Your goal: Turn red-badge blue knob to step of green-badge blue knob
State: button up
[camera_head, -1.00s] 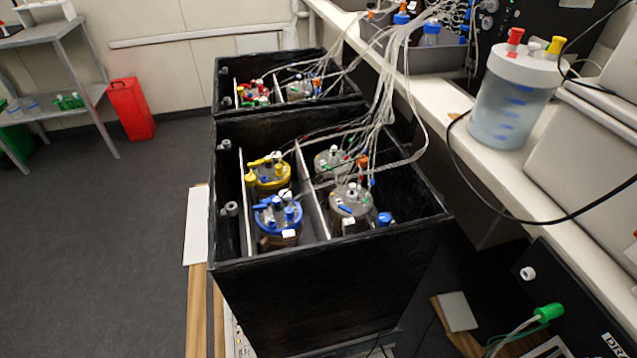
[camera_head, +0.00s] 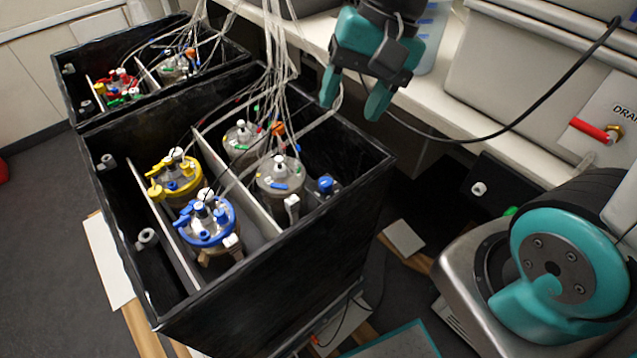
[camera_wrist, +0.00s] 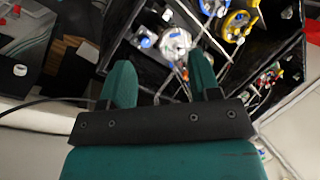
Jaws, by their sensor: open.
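My gripper (camera_head: 353,95) hangs at the top of the head view, its teal fingers apart and empty, above the far right side of the near black box. It also shows in the wrist view (camera_wrist: 160,68), with the vessels beyond its fingers. A blue-lidded vessel (camera_head: 208,222) with blue fittings stands in the near box. A blue cap (camera_head: 326,184) sits at the box's right end. No red or green badge on a blue knob can be made out, so I cannot tell which knobs are the task's. The gripper touches none of these parts.
The near black box (camera_head: 290,290) also holds a yellow-lidded vessel (camera_head: 178,178) and grey-lidded vessels. Thin tubes rise from them beside my gripper. A second black box (camera_head: 66,92) stands behind. A white bench (camera_head: 440,120) with a black cable (camera_head: 500,135) runs along the right.

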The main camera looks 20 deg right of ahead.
jog(key=w+d+f+m+b, duration=0.4)
jog(key=w+d+f+m, duration=0.45)
jog(key=m, duration=0.45)
jog(key=b, duration=0.2)
send_near(326, 181)
jog(key=x, duration=0.9)
jog(key=shift+f, duration=0.15)
jog(key=c, duration=0.9)
